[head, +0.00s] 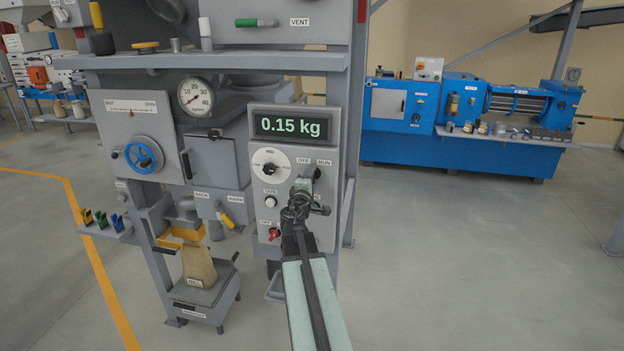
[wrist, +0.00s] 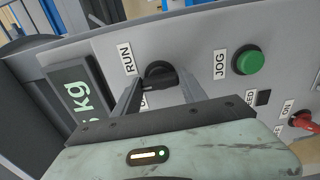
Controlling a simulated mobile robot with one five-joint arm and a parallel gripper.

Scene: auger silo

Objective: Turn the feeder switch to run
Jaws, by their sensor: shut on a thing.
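The feeder switch is a black rotary knob (wrist: 159,73) on the grey control panel. In the wrist view a RUN label (wrist: 127,59) is beside it, and a second label is mostly hidden behind my gripper. In the head view the knob (head: 316,173) sits just below the OFF and RUN labels. My gripper (wrist: 160,88) has a finger on either side of the knob and is shut on it. In the head view my gripper (head: 304,192) covers part of the panel below the knob. Which label the knob points to I cannot tell.
A display (head: 290,125) reads 0.15 kg above a white dial (head: 271,169). A green JOG button (wrist: 248,61) and a red switch (wrist: 304,121) are close to my gripper. A bag (head: 198,266) stands on a scale at lower left. Open floor is at the right.

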